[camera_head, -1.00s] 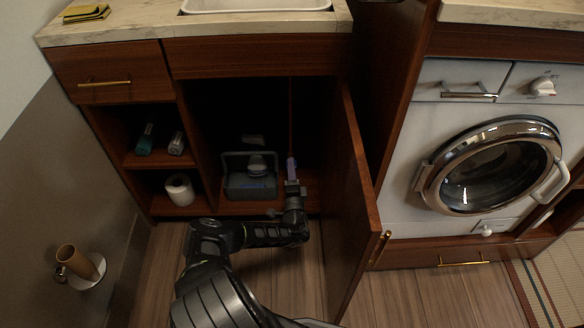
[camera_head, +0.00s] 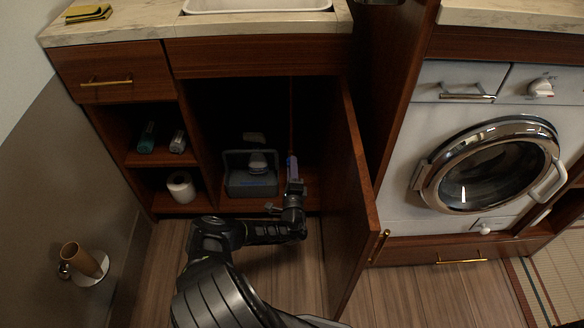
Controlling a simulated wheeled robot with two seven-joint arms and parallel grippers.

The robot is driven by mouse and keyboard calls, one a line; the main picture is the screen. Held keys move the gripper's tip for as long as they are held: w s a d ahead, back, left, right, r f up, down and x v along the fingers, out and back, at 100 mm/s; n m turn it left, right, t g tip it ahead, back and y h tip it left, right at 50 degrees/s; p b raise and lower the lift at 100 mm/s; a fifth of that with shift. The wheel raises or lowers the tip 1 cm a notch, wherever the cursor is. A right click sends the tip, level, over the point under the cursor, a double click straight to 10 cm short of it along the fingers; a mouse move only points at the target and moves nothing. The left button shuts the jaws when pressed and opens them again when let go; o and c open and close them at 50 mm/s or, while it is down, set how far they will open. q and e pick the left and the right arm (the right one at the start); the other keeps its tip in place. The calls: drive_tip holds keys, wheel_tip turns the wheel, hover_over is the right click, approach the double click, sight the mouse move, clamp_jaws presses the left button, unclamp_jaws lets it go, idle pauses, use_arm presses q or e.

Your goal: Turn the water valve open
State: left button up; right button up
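A thin reddish-brown pipe (camera_head: 291,120) runs down inside the dark open cabinet under the sink. A small bluish-purple piece (camera_head: 292,168) stands at its lower end. I cannot tell whether this piece is the water valve or part of the pipe. My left gripper (camera_head: 294,186) is at the cabinet opening, pointing in, right in front of the purple piece and overlapping its lower end. The fingertips are small and dark, so contact and opening cannot be made out. My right gripper is out of view.
A grey caddy (camera_head: 238,184) with a bottle stands just left of my gripper. The open cabinet door (camera_head: 357,200) stands close on the right. Left shelves hold bottles (camera_head: 147,138) and a paper roll (camera_head: 181,187). A washing machine (camera_head: 400,170) is farther right.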

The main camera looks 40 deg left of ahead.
use_arm(q)
drive_tip(key=o, duration=0.5)
drive_tip(key=shift+c, duration=0.2)
drive_tip(key=shift+s, duration=0.15)
drive_tip(key=p+v, duration=0.2)
drive_tip(key=v, duration=0.5)
drive_tip(key=shift+s+d, duration=0.2)
drive_tip(key=shift+d, duration=0.05)
drive_tip(key=shift+a, duration=0.1)
